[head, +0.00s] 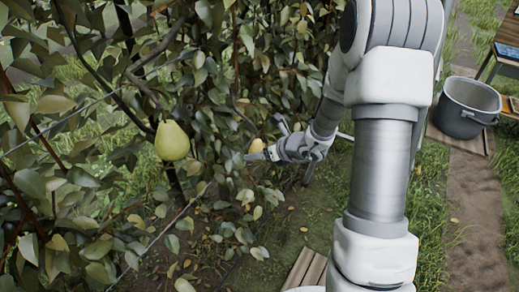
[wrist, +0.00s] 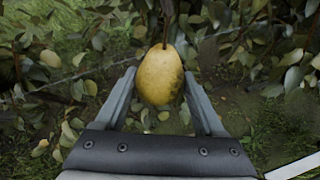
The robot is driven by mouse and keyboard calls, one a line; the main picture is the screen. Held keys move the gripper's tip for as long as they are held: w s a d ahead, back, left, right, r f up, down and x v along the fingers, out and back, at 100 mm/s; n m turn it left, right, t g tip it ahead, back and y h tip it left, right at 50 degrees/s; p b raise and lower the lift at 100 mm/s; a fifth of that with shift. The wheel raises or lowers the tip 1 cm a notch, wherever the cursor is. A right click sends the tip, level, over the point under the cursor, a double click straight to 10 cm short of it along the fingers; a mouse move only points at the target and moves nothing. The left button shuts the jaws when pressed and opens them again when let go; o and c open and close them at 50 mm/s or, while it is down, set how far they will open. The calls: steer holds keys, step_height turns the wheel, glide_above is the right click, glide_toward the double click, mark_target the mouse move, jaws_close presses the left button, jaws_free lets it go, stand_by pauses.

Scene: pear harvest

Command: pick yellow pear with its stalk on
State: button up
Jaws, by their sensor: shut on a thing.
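A yellow pear (wrist: 160,77) with a dark blotch on its lower right side sits between the fingertips of my gripper (wrist: 160,95) in the wrist view. My gripper is shut on it. A brown stalk shows at the pear's top and runs up towards the foliage; I cannot tell whether it is still joined to a branch. In the head view my gripper (head: 262,153) is at the edge of the leaves, and only a small part of the held pear (head: 257,146) shows. Another pear, yellow-green (head: 172,141), hangs to the left among the branches.
A pale green fruit (head: 184,285) shows low at the bottom edge. Dense leaves and thin wires fill the left. A grey bucket (head: 467,107) stands on boards at the right, near a table (head: 508,50). Grass and a dirt path lie open at the right.

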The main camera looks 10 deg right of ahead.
steer(key=shift+s+r+g+p, duration=0.2)
steer(key=shift+g+p, duration=0.1)
steer(key=shift+p, duration=0.7)
steer(key=shift+f, duration=0.1)
steer(key=shift+s+r+g+p, duration=0.3)
steer(key=shift+g+p, duration=0.2)
steer(key=shift+p, duration=0.35)
steer(key=shift+s+g, duration=0.15)
steer(key=shift+g, duration=0.15)
steer(key=shift+m, duration=0.3)
steer(key=shift+r, duration=0.1)
steer(key=shift+s+r+g, duration=0.25)
steer(key=shift+s+g, duration=0.1)
steer(key=shift+g, duration=0.45)
